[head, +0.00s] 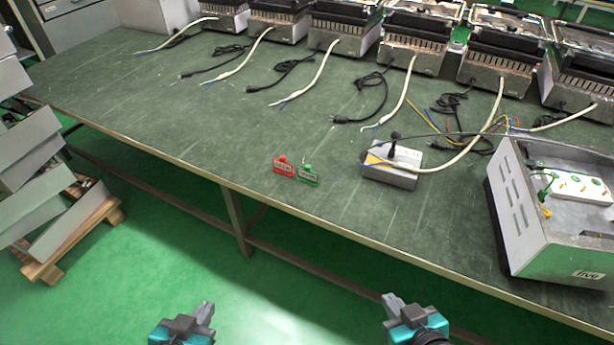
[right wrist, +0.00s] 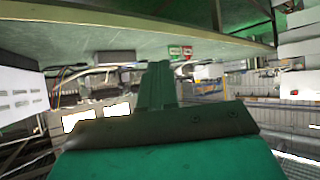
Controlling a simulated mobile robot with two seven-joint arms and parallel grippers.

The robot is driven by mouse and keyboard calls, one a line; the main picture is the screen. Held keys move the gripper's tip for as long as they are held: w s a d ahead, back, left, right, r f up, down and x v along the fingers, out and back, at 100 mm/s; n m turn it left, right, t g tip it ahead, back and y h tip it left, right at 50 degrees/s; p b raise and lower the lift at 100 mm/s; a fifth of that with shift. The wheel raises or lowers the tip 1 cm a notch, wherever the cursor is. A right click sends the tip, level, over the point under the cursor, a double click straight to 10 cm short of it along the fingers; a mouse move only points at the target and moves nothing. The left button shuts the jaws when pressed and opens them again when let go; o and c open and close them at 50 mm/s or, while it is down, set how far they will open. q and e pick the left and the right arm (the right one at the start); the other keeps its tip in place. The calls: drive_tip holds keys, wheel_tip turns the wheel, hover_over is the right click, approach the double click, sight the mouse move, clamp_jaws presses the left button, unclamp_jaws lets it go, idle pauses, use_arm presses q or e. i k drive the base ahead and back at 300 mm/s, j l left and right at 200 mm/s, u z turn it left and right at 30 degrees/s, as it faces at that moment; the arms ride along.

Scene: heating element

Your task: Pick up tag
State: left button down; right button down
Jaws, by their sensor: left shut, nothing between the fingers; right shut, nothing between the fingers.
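A red tag (head: 283,167) and a green tag (head: 308,175) stand side by side near the front edge of the green table, and both show small in the right wrist view, the green one (right wrist: 174,50) and the red one (right wrist: 187,51). My left gripper (head: 206,306) is shut and empty at the bottom of the head view, over the floor in front of the table. My right gripper (head: 390,300) is shut and empty, also short of the table edge. Its closed fingers (right wrist: 157,85) show in the right wrist view. Neither gripper touches a tag.
A large metal test box (head: 540,235) stands at the table's right end. Several heating units with loose cables line the back. The table left of the tags is clear.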

sight(305, 175)
drive_tip(key=i+j+z, duration=0.35)
drive_tip(key=i+j, duration=0.15)
drive_tip(key=i+j+z, duration=0.2)
drive_tip(key=j, duration=0.2)
drive_tip(key=i+j+z, duration=0.15)
drive_tip(key=j, duration=0.2)
drive_tip(key=i+j+z, duration=0.2)
drive_tip(key=j, duration=0.2)
drive_tip(key=i+j+z, duration=0.15)
drive_tip(key=j, duration=0.3)
